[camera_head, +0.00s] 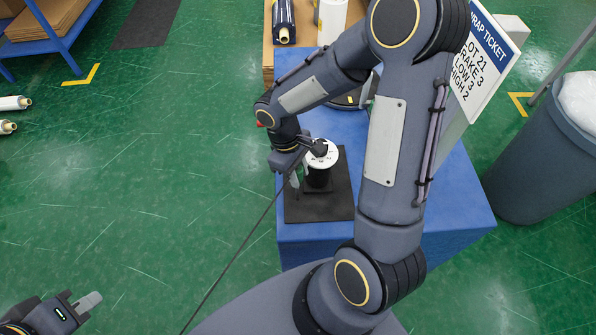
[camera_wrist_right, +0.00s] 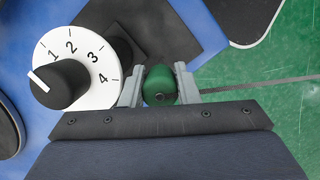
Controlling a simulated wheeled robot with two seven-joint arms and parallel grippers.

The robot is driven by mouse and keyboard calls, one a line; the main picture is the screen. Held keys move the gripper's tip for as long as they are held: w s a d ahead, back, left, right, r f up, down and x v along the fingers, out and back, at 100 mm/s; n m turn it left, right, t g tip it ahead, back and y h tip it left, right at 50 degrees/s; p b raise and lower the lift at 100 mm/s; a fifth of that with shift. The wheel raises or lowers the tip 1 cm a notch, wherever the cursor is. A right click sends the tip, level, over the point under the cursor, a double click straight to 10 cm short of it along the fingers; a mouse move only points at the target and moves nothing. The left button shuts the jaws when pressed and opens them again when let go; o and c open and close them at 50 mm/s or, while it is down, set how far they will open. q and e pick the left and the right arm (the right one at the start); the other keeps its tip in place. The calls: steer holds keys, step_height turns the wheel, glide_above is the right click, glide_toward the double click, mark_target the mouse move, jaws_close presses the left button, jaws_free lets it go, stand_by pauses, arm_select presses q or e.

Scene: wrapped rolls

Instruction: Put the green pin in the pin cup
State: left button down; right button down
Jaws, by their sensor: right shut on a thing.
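My right gripper (camera_wrist_right: 159,85) is shut on the green pin (camera_wrist_right: 160,88), which sits between its two grey fingertips in the wrist view. In the head view the right gripper (camera_head: 294,177) is beside the left edge of the white dial, and the pin cannot be made out there. The white dial (camera_wrist_right: 102,88), numbered 1 to 4, has a black knob (camera_wrist_right: 62,84) with a white pointer directed up-left, outside the numbers. I cannot pick out the pin cup in either view. My left gripper (camera_head: 84,304) is low at the far left over the floor, its jaw opening unclear.
The dial stands on a black post over a dark mat (camera_head: 293,208) on the blue table (camera_head: 440,235). A thin dark cord (camera_head: 235,255) runs from near the right gripper down-left. A ticket sign (camera_head: 488,60) and grey bin (camera_head: 545,150) stand right. Green floor is open left.

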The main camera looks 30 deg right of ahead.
steer(key=shift+f, duration=0.2)
steer(key=c, duration=1.4)
jaws_free()
